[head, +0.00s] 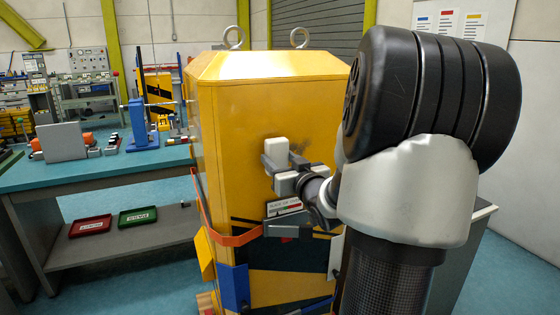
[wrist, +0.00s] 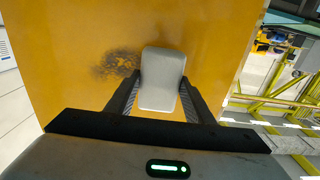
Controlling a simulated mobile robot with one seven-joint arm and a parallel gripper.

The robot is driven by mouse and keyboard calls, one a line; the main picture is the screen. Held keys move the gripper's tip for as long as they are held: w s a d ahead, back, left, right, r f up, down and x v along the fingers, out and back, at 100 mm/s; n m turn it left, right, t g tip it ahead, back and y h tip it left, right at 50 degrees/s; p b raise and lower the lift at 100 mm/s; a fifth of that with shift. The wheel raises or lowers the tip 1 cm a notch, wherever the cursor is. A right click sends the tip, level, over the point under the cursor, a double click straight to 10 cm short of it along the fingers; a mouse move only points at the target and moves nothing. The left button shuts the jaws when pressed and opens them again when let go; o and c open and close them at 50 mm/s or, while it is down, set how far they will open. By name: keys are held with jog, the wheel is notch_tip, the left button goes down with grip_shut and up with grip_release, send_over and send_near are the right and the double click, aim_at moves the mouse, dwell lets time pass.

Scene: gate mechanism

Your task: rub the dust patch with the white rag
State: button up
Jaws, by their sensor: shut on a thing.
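The white rag (wrist: 162,78) shows as a pale block between my gripper's (wrist: 161,98) two dark fingers in the wrist view. My gripper is shut on it. The rag is at the yellow cabinet face, but I cannot tell whether it touches. The dust patch (wrist: 116,64) is a dark speckled smudge on the yellow face, just left of the rag in the wrist view. In the head view the rag (head: 276,148) and my gripper (head: 279,167) are in front of the yellow cabinet (head: 228,130). Part of the patch (head: 314,146) shows to the right of the rag there.
A label plate with a gauge (head: 284,208) and a grey bracket (head: 290,231) stick out below my gripper. An orange band (head: 228,238) runs round the cabinet's left side. A teal workbench (head: 90,172) with tools stands at the left. My arm covers the cabinet's right side.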

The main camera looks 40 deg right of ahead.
aim_at(291, 149)
jog(key=shift+x, duration=0.9)
jog(key=shift+d, duration=0.1)
